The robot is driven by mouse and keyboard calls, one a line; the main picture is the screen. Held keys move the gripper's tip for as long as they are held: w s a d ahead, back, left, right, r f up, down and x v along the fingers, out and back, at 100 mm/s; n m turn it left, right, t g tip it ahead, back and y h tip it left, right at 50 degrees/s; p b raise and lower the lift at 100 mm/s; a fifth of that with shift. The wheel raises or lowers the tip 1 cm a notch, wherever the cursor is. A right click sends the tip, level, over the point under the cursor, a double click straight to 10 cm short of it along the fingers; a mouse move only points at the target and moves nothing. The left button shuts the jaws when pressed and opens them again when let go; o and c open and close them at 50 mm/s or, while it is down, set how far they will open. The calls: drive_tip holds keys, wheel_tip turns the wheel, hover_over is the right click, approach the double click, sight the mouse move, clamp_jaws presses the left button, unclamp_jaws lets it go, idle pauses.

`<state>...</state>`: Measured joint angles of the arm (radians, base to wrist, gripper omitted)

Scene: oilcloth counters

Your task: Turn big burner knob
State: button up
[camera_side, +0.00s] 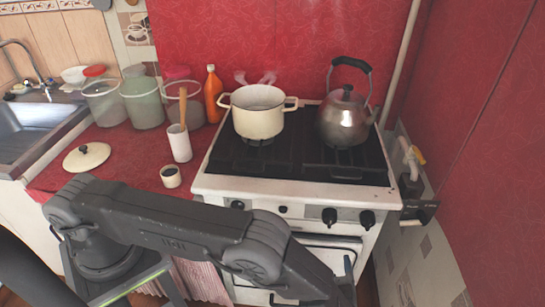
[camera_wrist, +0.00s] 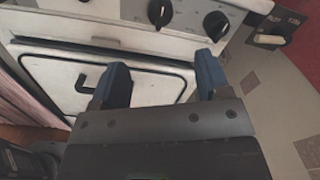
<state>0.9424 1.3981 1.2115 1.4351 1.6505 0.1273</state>
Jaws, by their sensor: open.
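The white stove (camera_side: 290,192) has black knobs along its front panel. Two larger ones sit at the right, a left one (camera_side: 329,216) and a right one (camera_side: 367,219); another knob (camera_side: 237,204) is at the far left. Which is the big burner knob, I cannot tell. The wrist view shows two knobs, a left one (camera_wrist: 160,12) and a right one (camera_wrist: 215,24), both beyond my fingertips. My gripper (camera_wrist: 162,65) is open and empty, its blue fingers apart in front of the oven door (camera_wrist: 60,72). In the side view my arm hangs low before the stove, and its fingers are mostly hidden.
A steaming cream pot (camera_side: 257,118) and a metal kettle (camera_side: 343,120) stand on the cooktop. A gas valve (camera_side: 411,185) is on the wall at right. Jars (camera_side: 141,103) stand on the left counter.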

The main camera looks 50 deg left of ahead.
sight(329, 224)
drive_tip(key=x, duration=1.3)
drive_tip(key=shift+a, duration=0.15)
drive_tip(key=shift+w+a+m, duration=0.2)
drive_tip(key=shift+w+m, duration=0.1)
drive_tip(key=shift+w, duration=0.05)
drive_tip(key=m, duration=0.3)
drive_tip(key=shift+m, duration=0.3)
drive_tip(key=v, duration=1.4)
drive_tip(key=s+a+r+n+g+h, duration=0.2)
drive_tip(key=a+r+n+g, duration=0.3)
drive_tip(key=r, duration=0.7)
drive_tip(key=s+a+r+n+g+h, duration=0.2)
drive_tip(key=a+r+n+g, duration=0.4)
drive_tip(key=a+r+n, duration=0.4)
drive_tip(key=shift+s+a+r+h, duration=0.25)
drive_tip(key=shift+a+r+h, duration=0.6)
drive_tip(key=shift+r, duration=0.55)
